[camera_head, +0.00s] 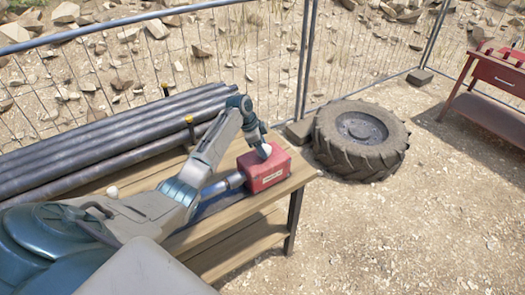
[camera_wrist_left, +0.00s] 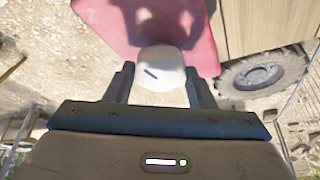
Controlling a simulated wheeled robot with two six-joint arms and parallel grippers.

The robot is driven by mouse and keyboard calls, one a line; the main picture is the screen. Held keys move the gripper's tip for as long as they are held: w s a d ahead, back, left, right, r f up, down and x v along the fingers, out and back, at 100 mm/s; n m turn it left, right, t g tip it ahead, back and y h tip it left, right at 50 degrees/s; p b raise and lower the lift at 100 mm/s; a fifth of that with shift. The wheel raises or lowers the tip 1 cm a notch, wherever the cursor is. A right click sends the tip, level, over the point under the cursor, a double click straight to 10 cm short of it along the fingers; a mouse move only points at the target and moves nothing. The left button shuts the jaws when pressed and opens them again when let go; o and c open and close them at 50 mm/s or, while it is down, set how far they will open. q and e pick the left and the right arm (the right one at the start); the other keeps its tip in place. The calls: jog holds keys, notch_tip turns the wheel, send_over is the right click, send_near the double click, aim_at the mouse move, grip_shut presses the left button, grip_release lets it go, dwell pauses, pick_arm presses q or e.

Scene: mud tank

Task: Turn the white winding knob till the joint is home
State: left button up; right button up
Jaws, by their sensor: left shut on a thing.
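A red box (camera_head: 263,172) with a small label sits near the right end of the wooden bench (camera_head: 246,205). The white winding knob (camera_head: 264,150) is on the box's top; in the left wrist view the knob (camera_wrist_left: 162,70) shows a dark line mark. My left gripper (camera_head: 261,144) comes down over the box from above and is shut on the knob, with a finger on each side of it. A grey pipe (camera_head: 222,187) meets the left side of the box, partly hidden by my left arm. My right gripper is in neither view.
A wire fence (camera_head: 262,55) runs behind. A big tyre (camera_head: 360,140) lies right of the bench, and a red table (camera_head: 490,85) stands at far right. Gravel between is clear.

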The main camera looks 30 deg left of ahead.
pick_arm(q)
jog(key=m+b, duration=0.1)
jog(key=m, duration=0.1)
jog(key=m+g+b, duration=0.1)
jog(key=m+b, duration=0.1)
jog(key=shift+w+f+g+h, duration=0.15)
jog(key=shift+g+h, duration=0.15)
jog(key=shift+m+g+b, duration=0.4)
jog(key=shift+m+b, duration=0.5)
jog(key=shift+m, duration=0.3)
jog(key=o, duration=1)
jog(key=shift+a, duration=0.1)
jog(key=shift+c, duration=0.2)
jog(key=shift+r, duration=0.25)
